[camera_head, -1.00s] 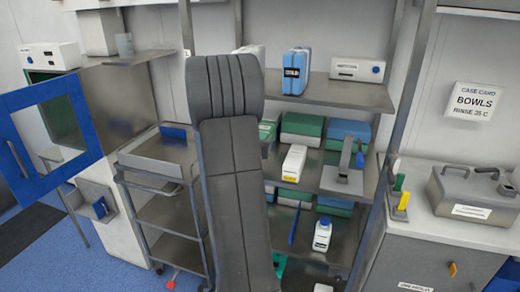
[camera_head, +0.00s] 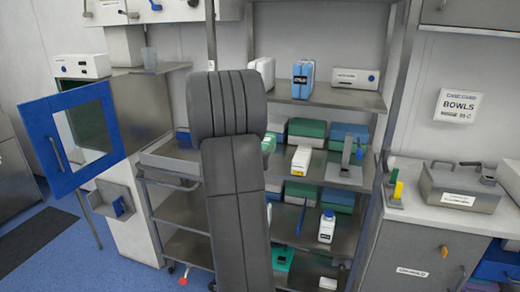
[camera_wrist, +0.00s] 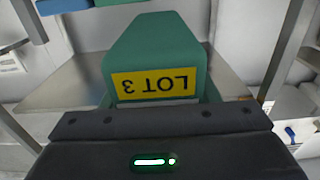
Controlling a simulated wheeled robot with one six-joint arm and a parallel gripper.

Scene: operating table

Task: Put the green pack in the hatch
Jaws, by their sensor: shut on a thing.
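The green pack (camera_wrist: 155,58) fills the middle of the wrist view, with a yellow LOT 3 label (camera_wrist: 154,82) that reads upside down. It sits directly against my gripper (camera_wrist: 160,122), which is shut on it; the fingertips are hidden. In the head view my arm hides the gripper and most or all of the pack. The hatch appears to be the steel box (camera_head: 142,108) at the left. Its blue-framed windowed door (camera_head: 52,150) stands swung out toward me.
A steel cart (camera_head: 182,208) stands between the hatch and my arm. Shelves hold other green packs (camera_head: 307,129), blue packs (camera_head: 349,130) and white bottles (camera_head: 326,226). A counter with a steel box (camera_head: 462,187) is at the right.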

